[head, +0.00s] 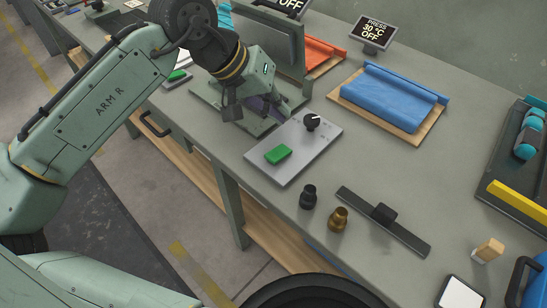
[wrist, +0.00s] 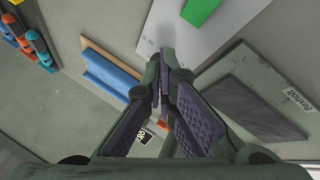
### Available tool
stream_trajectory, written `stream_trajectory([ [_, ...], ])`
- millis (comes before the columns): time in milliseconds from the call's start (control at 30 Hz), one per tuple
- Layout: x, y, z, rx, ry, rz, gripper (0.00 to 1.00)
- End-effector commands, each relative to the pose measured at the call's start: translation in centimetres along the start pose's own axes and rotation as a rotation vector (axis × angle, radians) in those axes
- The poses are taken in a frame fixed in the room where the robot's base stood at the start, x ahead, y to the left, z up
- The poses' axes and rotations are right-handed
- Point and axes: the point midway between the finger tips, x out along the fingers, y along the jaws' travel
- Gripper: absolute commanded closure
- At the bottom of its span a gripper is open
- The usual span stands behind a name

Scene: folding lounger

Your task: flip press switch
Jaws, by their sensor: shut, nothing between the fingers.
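A light grey switch panel (head: 300,163) lies on the workbench, with a green rocker switch (head: 278,155) near its front and a black knob (head: 312,122) near its back. The panel (wrist: 185,32) and part of the green switch (wrist: 201,12) show at the top of the wrist view; the knob is hidden there. My gripper (head: 268,106) is above the bench, left of the knob and behind the green switch, apart from the switch. Its purple-padded fingers (wrist: 164,62) are shut and empty. A small black display (head: 370,33) reads PRESS 30 °C OFF.
The press with its upright plate (head: 275,40) stands close behind my gripper. A blue cloth (head: 393,97) lies on a board to the right. Black and brass knobs (head: 338,219) and a dark bar (head: 385,222) lie in front. Bare bench separates panel and blue cloth.

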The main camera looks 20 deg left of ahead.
Motion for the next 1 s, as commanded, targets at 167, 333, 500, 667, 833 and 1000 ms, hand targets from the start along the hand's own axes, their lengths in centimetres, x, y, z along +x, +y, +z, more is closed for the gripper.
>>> stream_trajectory([
  [167, 2.3, -1.7, 1.6, -0.002, -0.001, -0.004, 1.0],
  [333, 3.8, -2.7, 2.7, 0.0, 0.001, 0.002, 1.0],
  [500, 4.7, -3.4, 3.4, 0.0, 0.0, 0.002, 1.0],
  [667, 4.8, -3.5, 3.5, 0.001, 0.001, -0.001, 1.0],
  [833, 4.8, -3.5, 3.5, 0.001, 0.0, -0.001, 1.0],
  [1000, 4.8, -3.5, 3.5, 0.0, 0.0, -0.001, 1.0],
])
